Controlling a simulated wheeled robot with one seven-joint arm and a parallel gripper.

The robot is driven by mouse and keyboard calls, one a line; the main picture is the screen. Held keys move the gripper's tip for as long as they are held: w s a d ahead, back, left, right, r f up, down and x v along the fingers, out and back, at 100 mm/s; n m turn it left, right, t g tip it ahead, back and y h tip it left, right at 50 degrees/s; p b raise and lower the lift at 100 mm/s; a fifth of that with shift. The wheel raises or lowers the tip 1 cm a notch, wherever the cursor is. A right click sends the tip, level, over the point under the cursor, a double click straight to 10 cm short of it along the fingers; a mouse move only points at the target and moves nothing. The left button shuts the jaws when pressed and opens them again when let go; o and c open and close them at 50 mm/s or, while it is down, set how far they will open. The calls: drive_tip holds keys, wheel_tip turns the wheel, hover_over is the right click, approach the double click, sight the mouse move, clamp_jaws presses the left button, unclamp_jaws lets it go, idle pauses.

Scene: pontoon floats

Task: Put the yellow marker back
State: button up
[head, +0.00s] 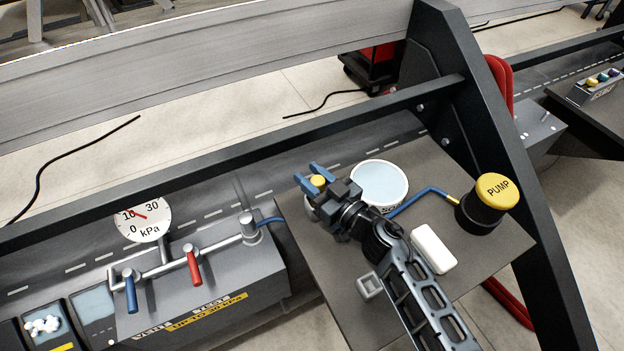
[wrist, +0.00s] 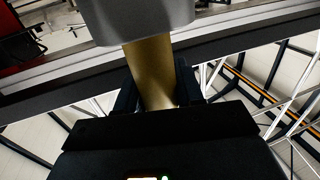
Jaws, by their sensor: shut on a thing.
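My gripper (head: 312,178), with blue fingertips, is above the grey side shelf at the left of the round white-rimmed dish. It is shut on the yellow marker (head: 318,181), whose round yellow top shows between the fingers. In the wrist view the marker (wrist: 151,72) is a dull yellow shaft between my dark fingers (wrist: 157,90), with a wide grey part at its far end. My gripper hides much of the marker in the head view, and I cannot tell whether it touches the shelf.
The shelf (head: 475,262) holds the dish (head: 380,183), a white block (head: 433,249) and a black pump with a yellow top (head: 495,191). A gauge (head: 143,220) and valve handles stand left. A small box (head: 594,90) with several coloured tops is far right. A dark slanted post (head: 520,180) stands between.

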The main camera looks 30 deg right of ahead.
drive_tip(key=shift+f, duration=0.15)
drive_tip(key=o, duration=1)
drive_tip(key=shift+o, duration=0.2)
drive_tip(key=shift+r, duration=0.3)
drive_tip(key=v, duration=0.7)
drive_tip(key=shift+s+f, duration=0.1)
drive_tip(key=shift+s, duration=0.15)
